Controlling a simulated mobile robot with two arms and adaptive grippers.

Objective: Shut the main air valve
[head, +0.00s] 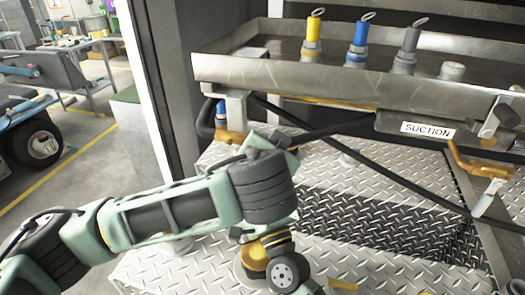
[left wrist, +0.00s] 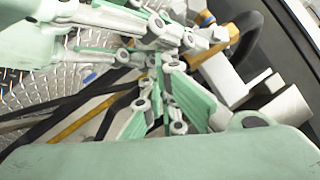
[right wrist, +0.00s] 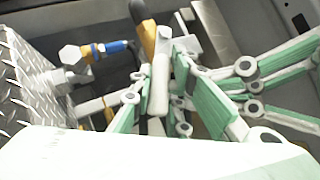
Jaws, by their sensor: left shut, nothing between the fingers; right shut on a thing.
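My right gripper (right wrist: 163,105) is shut around a pale upright lever (right wrist: 160,72) in the right wrist view. A yellow part (right wrist: 148,38) shows at the lever's top. It looks like a valve lever, but I cannot be sure it is the main air valve's. The fingers cover its lower part. My left gripper (left wrist: 165,88) is shut and empty in the left wrist view, with its green pads together. Pale block-like fittings (left wrist: 228,78) and a yellow bar (left wrist: 75,125) lie around and behind it. I cannot make out either gripper's fingertips in the head view.
A blue-tipped fitting (right wrist: 116,46) and a steel nut (right wrist: 74,60) stand left of the right gripper. In the head view, a metal tray (head: 290,76), a SUCTION label (head: 427,130) and black hoses (head: 340,158) sit above tread-plate flooring (head: 330,215).

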